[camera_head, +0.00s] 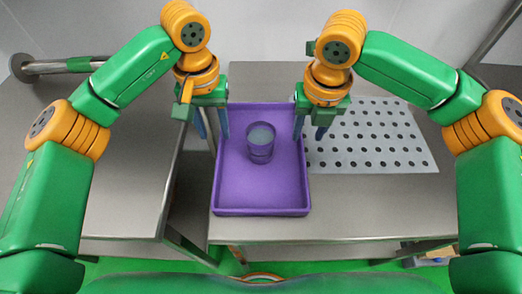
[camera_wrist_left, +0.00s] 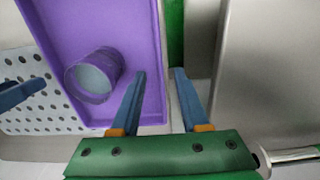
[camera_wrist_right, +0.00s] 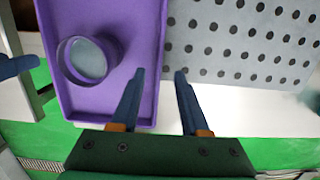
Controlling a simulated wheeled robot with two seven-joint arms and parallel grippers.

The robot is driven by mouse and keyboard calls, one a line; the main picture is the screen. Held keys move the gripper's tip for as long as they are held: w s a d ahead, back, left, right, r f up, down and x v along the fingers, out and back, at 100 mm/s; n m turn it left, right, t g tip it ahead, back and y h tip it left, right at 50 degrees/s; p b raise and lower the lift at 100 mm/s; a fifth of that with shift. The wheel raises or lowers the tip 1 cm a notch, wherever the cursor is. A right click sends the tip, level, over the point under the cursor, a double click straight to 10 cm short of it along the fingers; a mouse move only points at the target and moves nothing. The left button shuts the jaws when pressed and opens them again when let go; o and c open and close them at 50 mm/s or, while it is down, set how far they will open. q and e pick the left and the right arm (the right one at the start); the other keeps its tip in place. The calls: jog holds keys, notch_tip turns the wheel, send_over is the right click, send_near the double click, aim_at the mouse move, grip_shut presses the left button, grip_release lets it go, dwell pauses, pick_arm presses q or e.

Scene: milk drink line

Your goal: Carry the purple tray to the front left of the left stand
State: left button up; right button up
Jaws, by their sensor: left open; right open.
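The purple tray (camera_head: 262,200) lies flat at the left side of the right-hand metal stand (camera_head: 350,215). A clear purple-tinted cup (camera_head: 260,142) with pale content stands upright in it. My left gripper (camera_head: 212,135) is open at the tray's left wall, with one finger on each side of it; the left wrist view shows the wall (camera_wrist_left: 159,60) between the fingertips. My right gripper (camera_head: 309,136) is open at the right wall, which also lies between its fingertips in the right wrist view (camera_wrist_right: 163,50). The left stand (camera_head: 90,180) has a bare top.
A perforated plate (camera_head: 370,135) lies right of the tray, close to my right gripper. A narrow gap separates the two stands. A metal rail (camera_head: 65,66) is at the back left. The left stand's front area is clear.

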aim_at(219, 147)
pick_arm(q)
jog(key=shift+w+f, duration=0.15)
jog(key=shift+f, duration=3)
pick_arm(e)
jog(key=shift+w+f, duration=0.2)
jog(key=shift+f, duration=0.85)
jog(key=shift+w+f, duration=0.15)
jog(key=shift+f, duration=0.85)
jog(key=shift+w+f, duration=0.2)
jog(key=shift+f, duration=0.85)
pick_arm(q)
jog(key=shift+c, duration=0.2)
pick_arm(e)
jog(key=shift+c, duration=0.2)
pick_arm(q)
grip_shut()
pick_arm(e)
grip_shut()
